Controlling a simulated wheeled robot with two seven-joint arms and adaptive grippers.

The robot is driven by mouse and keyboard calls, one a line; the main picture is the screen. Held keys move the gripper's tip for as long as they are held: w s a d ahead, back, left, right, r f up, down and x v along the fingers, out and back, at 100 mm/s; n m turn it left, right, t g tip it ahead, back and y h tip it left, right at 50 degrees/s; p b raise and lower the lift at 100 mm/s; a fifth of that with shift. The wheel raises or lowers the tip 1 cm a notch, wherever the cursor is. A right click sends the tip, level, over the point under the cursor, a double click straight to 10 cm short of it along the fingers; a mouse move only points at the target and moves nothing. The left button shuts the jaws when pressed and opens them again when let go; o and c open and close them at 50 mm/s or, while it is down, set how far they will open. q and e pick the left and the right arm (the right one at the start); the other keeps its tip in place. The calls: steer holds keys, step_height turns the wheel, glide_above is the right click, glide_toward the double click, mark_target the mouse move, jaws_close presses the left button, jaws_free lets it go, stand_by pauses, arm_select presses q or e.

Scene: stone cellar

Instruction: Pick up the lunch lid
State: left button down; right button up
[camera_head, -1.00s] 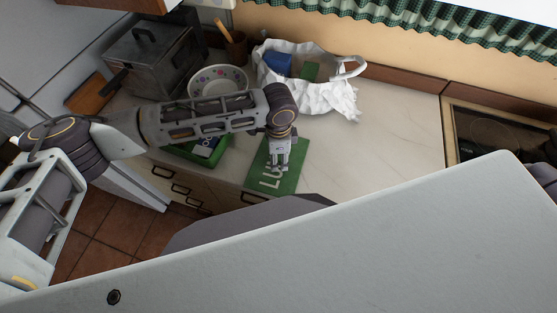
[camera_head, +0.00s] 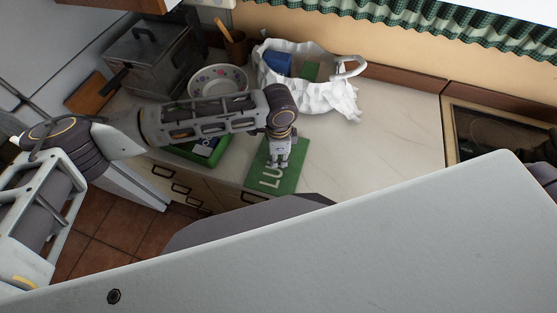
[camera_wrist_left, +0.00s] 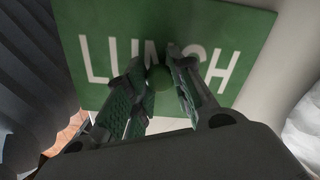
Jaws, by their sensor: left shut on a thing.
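The lunch lid (camera_head: 289,178) is a flat green panel with white letters, lying at the front edge of the counter in the head view. In the left wrist view the lid (camera_wrist_left: 225,25) fills the upper part, reads "LUNCH", and has a small round green knob (camera_wrist_left: 159,77) at its middle. My left gripper (camera_head: 278,160) is over the lid. In the left wrist view its two fingers (camera_wrist_left: 160,85) are on either side of the knob, shut on it. My right gripper is not in view.
A green box (camera_head: 207,150) sits under my left arm. A white bag (camera_head: 335,98) with blue and green things stands behind. A patterned bowl (camera_head: 218,78), a metal container (camera_head: 150,62) and a cutting board (camera_head: 90,93) are at left. Counter (camera_head: 400,130) right of the lid is clear.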

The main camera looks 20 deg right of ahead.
mark_target(279, 157)
arm_select(q)
steer(key=shift+r, duration=0.1)
step_height(279, 157, up, 10)
steer(key=shift+b, duration=0.45)
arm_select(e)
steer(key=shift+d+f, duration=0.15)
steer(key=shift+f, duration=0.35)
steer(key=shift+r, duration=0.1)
